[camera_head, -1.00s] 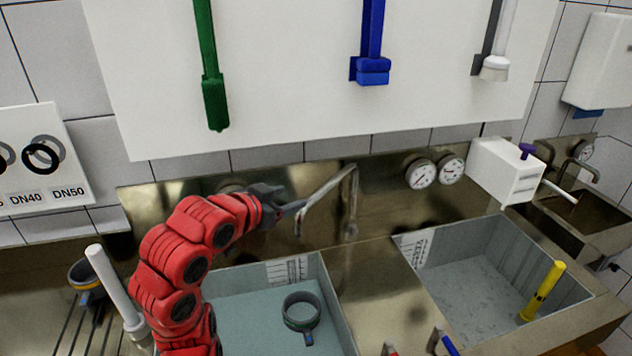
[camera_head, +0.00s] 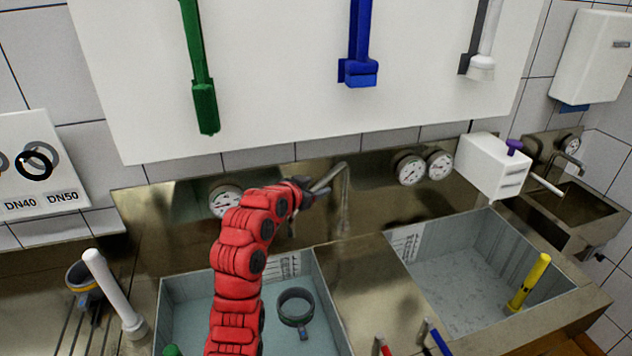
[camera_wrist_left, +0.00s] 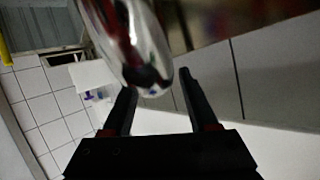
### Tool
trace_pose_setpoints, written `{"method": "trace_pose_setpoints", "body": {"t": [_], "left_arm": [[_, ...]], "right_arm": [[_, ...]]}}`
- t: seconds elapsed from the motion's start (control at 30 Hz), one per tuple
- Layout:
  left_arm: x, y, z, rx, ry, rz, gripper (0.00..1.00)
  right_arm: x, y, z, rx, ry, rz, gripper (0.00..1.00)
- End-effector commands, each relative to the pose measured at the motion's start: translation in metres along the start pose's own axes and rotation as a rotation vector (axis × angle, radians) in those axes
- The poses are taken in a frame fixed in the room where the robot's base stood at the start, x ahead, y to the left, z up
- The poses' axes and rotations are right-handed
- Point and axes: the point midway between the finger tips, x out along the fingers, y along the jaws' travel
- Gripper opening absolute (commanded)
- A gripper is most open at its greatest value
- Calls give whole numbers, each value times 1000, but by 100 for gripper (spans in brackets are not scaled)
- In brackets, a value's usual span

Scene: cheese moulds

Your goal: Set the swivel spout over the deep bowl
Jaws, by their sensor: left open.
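The swivel spout (camera_head: 330,179) is a shiny metal tube rising from the back ledge between two sink bowls and reaching left and forward, toward the left bowl. My left gripper (camera_head: 312,191) is open at the spout's arm, and partly hides its outer end. In the left wrist view the spout (camera_wrist_left: 135,45) appears large, in front of and between the spread fingers (camera_wrist_left: 158,98); I cannot tell whether they touch it. The left bowl (camera_head: 335,305) holds water; the right bowl (camera_head: 455,265) is grey inside. Which is deeper is hard to judge. My right gripper is out of view.
A dark ring with a blue handle (camera_head: 296,308) lies in the left bowl. A yellow tool (camera_head: 529,283) stands in the right bowl. Gauges (camera_head: 410,169) and a white box (camera_head: 492,165) line the back. A white upright tube (camera_head: 112,288) stands at left.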

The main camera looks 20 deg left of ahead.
Motion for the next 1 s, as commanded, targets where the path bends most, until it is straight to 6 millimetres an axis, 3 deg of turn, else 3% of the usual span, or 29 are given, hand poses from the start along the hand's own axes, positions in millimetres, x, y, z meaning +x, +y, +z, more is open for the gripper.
{"method": "trace_pose_setpoints", "body": {"t": [0.43, 0.77, 1.0], "left_arm": [[9, 0, 2, -1, -2, 0, 58], [9, 0, 2, -2, -2, 0, 0], [9, 0, 1, -1, -2, 0, 0]], "right_arm": [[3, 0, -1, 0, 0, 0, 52], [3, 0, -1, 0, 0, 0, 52], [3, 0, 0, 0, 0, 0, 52]]}}
